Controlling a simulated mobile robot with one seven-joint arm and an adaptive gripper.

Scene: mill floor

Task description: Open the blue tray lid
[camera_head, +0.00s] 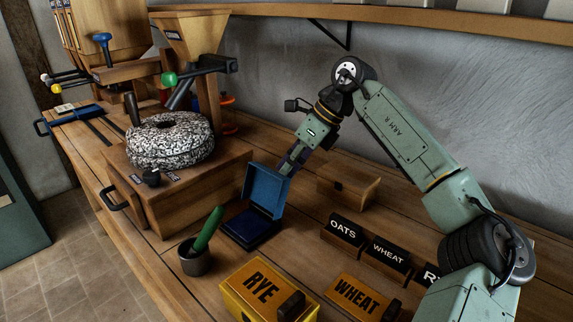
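The blue tray (248,231) sits on the wooden bench near the middle of the view, with a dark blue inside. Its blue lid (263,189) stands up steeply from the tray, so the tray is open. My gripper (291,163) is at the upper right edge of the lid, pointing down and left. The fingertips seem to touch or sit just behind the lid's edge. They are small and partly hidden, so I cannot tell whether they are open or shut.
A millstone (170,139) on a wooden box stands left of the tray. A grey cup (196,260) with a green-handled tool is in front. A yellow RYE box (263,291), a WHEAT box (358,298) and a plain wooden box (348,187) are nearby.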

